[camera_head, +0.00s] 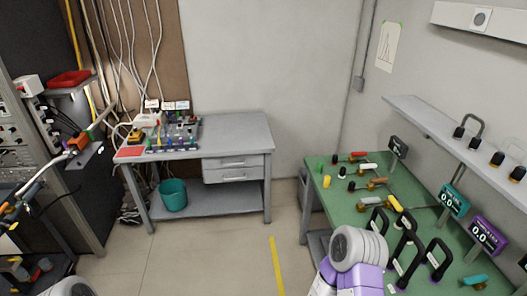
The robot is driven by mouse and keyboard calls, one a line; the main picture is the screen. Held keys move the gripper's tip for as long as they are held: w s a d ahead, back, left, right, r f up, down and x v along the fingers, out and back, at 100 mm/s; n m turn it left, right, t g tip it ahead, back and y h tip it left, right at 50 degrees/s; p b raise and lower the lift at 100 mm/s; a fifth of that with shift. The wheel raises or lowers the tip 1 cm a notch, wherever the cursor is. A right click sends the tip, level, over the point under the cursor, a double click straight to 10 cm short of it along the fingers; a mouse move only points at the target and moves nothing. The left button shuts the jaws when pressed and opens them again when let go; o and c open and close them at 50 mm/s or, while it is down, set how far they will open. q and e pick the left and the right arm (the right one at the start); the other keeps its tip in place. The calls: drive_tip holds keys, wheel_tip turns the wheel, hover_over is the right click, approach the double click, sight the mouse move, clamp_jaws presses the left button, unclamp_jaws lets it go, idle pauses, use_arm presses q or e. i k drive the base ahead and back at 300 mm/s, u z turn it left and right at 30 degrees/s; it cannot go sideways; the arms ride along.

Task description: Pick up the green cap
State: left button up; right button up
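A small green upright piece (321,166), which may be the green cap, stands at the far left corner of the green-topped table (348,208). It is too small to be sure. Other small coloured pieces, some greenish, stand on the grey workbench (240,133), too small to tell apart. Part of my white and purple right arm shows at the bottom, in front of the green-topped table. A bit of my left arm shows at the bottom left edge. I see neither gripper's fingers, and nothing held.
Red, white, yellow and black tools lie on the green-topped table, with black loop handles (437,258) and teal and purple displays (487,236). A grey shelf (440,122) overhangs it. A teal bin (173,194) sits under the workbench. Floor between the tables is clear, with a yellow stripe (277,265).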

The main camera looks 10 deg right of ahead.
sight(319, 168)
drive_tip(key=u, duration=0.3)
drive_tip(key=i, duration=2.05)
drive_tip(key=z, duration=1.3)
drive_tip(key=i, duration=1.1)
drive_tip(key=z, duration=1)
